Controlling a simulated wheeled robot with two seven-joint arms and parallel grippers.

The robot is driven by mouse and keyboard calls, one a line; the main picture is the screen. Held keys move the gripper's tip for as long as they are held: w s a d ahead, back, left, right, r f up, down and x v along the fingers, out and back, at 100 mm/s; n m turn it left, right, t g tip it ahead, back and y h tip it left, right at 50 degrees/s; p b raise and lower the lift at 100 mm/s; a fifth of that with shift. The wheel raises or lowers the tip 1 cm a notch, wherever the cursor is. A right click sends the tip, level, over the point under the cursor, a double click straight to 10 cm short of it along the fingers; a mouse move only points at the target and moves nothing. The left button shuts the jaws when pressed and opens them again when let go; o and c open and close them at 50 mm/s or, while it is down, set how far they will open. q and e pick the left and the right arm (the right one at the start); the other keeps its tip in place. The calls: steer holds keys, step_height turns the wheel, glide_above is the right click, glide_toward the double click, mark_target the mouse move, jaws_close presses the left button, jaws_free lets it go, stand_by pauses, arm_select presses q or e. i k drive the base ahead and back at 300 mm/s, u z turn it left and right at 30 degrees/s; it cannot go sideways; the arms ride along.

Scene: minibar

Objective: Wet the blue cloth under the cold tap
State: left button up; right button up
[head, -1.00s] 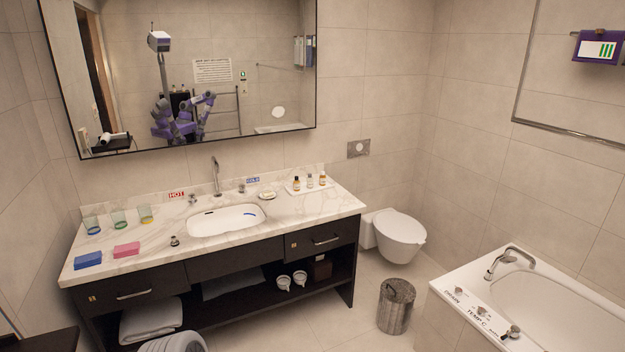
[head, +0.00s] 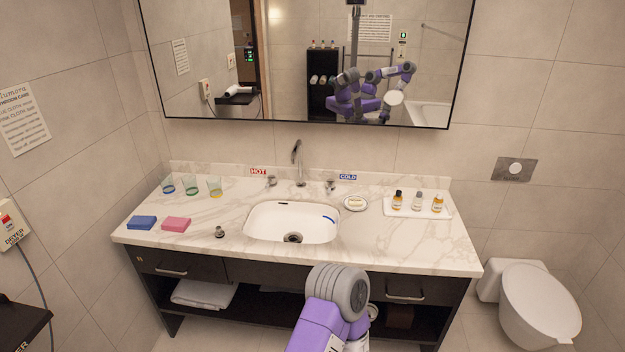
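The blue cloth (head: 142,222) lies folded on the left front of the marble counter, just left of a folded pink cloth (head: 176,224). The white sink basin (head: 275,222) is set in the middle of the counter, with an open dark drain and a blue mark on its inner right wall. The metal spout (head: 298,160) stands behind it. The cold tap handle (head: 330,187) is right of the spout beside the blue COLD label (head: 348,177); the hot handle (head: 271,181) is to its left. Part of my purple arm shows at the bottom centre, but neither gripper's fingers show.
Several coloured glasses (head: 191,184) stand at the back left. A metal stopper (head: 220,232) sits left of the basin. A soap dish (head: 355,203) and a white tray (head: 437,211) of bottles are on the right. Open marble lies at the front right.

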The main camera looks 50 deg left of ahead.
mark_target(330, 182)
steer(key=u, duration=0.95)
steer(key=i, duration=0.9)
steer(key=u, duration=1)
